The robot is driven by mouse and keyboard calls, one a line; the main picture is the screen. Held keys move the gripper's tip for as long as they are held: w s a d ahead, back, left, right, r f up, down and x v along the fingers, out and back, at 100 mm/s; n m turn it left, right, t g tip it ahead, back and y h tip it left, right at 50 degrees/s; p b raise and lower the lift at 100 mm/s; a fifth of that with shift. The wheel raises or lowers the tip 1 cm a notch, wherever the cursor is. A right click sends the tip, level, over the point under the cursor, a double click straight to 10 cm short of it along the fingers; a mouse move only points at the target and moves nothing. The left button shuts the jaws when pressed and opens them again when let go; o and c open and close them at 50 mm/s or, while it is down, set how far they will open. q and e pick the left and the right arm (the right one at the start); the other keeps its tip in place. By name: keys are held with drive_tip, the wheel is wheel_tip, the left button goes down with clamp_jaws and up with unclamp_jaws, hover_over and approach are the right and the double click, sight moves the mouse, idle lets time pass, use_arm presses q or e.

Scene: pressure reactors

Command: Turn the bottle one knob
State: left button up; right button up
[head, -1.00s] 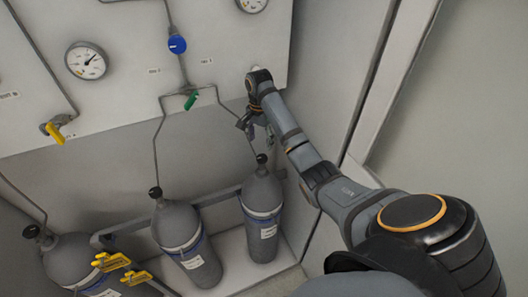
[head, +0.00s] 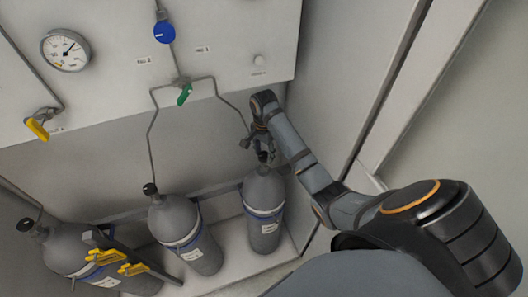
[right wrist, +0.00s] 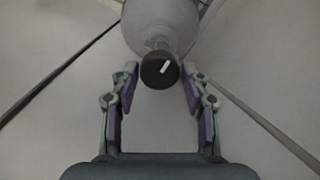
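Three grey gas bottles with black top knobs stand along the back wall in the head view. The right bottle (head: 264,205) has its black knob (head: 263,157) just below my right gripper (head: 258,148). In the right wrist view this black knob (right wrist: 159,69) with a white mark lies between the fingertips of my open right gripper (right wrist: 157,78). Gaps show on both sides, so the fingers do not appear to touch it. The middle bottle (head: 185,235) has its own knob (head: 150,189), and the left bottle (head: 80,255) has a knob (head: 25,225). Which is bottle one cannot be read. My left gripper is not in view.
A white panel above carries a pressure gauge (head: 65,50), a blue knob (head: 164,32), a green valve handle (head: 184,94) and a yellow handle (head: 38,128). Thin pipes run to the bottles. A side wall (head: 345,100) stands close to the right of my arm.

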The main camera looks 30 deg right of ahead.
drive_tip(key=shift+c, duration=1.1)
drive_tip(key=c, duration=0.4)
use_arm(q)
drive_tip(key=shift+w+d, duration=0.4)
